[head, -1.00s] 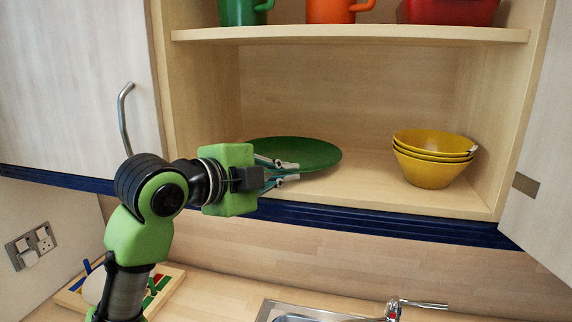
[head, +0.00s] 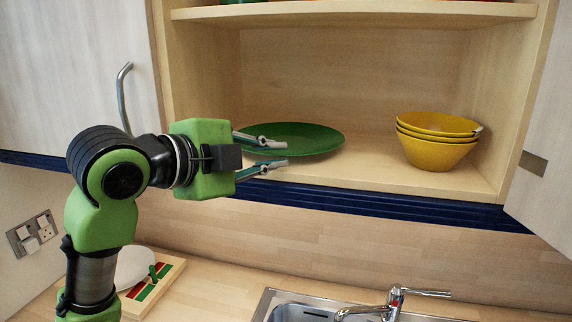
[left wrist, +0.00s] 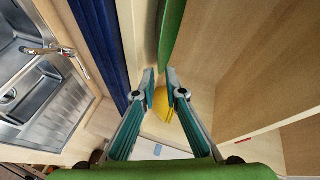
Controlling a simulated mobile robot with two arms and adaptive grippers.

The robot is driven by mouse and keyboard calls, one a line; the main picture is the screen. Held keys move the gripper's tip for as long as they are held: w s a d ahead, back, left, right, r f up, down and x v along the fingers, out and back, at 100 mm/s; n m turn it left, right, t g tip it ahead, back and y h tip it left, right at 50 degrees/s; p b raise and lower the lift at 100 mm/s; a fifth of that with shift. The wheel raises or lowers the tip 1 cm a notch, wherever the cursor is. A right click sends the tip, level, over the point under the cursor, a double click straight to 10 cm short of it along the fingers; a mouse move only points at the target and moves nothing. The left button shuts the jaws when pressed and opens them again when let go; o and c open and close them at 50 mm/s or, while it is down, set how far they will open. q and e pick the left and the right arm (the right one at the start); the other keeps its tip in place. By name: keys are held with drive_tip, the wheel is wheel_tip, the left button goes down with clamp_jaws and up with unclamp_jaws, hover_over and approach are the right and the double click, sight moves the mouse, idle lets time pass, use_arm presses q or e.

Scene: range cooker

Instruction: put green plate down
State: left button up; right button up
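The green plate (head: 305,137) lies on the lower shelf of the open cupboard, at its left side. Its edge also shows at the top of the left wrist view (left wrist: 172,32). My left gripper (head: 286,153) is in front of the plate's near left edge, fingers pointing right. Part of the plate's left side is hidden behind the gripper. My right gripper is not in view.
A stack of yellow bowls (head: 437,140) stands at the right of the same shelf (head: 370,172). Bare shelf lies between plate and bowls. Cupboard doors stand open on both sides. Below are a sink tap (head: 393,300) and a board with a white plate (head: 135,268).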

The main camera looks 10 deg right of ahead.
use_arm(q)
drive_tip(key=b+v, duration=0.2)
drive_tip(key=v, duration=0.5)
drive_tip(key=shift+s+a+b, duration=0.25)
drive_tip(key=shift+b, duration=0.1)
